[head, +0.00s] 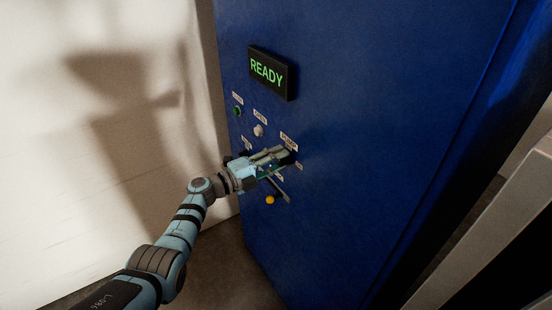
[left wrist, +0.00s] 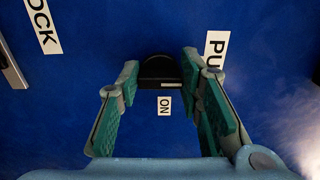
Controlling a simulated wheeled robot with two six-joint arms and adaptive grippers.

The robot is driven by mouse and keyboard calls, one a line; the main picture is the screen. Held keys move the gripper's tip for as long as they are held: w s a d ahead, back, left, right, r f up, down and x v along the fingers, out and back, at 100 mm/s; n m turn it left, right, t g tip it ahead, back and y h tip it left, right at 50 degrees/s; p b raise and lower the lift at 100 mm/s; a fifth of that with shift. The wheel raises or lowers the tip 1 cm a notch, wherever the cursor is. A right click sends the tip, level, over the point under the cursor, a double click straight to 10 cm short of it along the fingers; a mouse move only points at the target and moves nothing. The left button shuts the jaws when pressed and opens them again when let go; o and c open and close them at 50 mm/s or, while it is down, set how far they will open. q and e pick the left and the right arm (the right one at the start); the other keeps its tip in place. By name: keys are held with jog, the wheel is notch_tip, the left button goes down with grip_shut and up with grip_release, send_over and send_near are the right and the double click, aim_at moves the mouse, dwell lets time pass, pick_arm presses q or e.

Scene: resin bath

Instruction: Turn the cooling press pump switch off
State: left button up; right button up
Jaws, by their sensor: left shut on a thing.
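The pump switch (left wrist: 160,72) is a black knob on a blue panel, in the middle of the left wrist view. An ON label (left wrist: 164,105) sits just below it there, and a partly hidden label starting with PU (left wrist: 215,50) is to its right. My left gripper (left wrist: 160,64) has one finger on each side of the knob and is shut on it. In the head view my left gripper (head: 285,157) reaches the panel below the PUMP label (head: 289,142) and mostly hides the knob. I cannot tell which way the knob points. My right gripper is out of view.
The blue cabinet (head: 360,120) carries a lit READY display (head: 270,72), a green button (head: 237,112), a pale knob (head: 259,130) and a yellow button (head: 269,200). A label ending in OCK (left wrist: 42,25) shows in the left wrist view. A pale wall stands left; a grey edge (head: 500,220) is at right.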

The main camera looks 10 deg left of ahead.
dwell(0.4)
pick_arm(q)
jog(key=o, duration=1.2)
jog(key=shift+c, duration=0.2)
jog(key=v, duration=1.2)
jog(key=shift+w, duration=0.1)
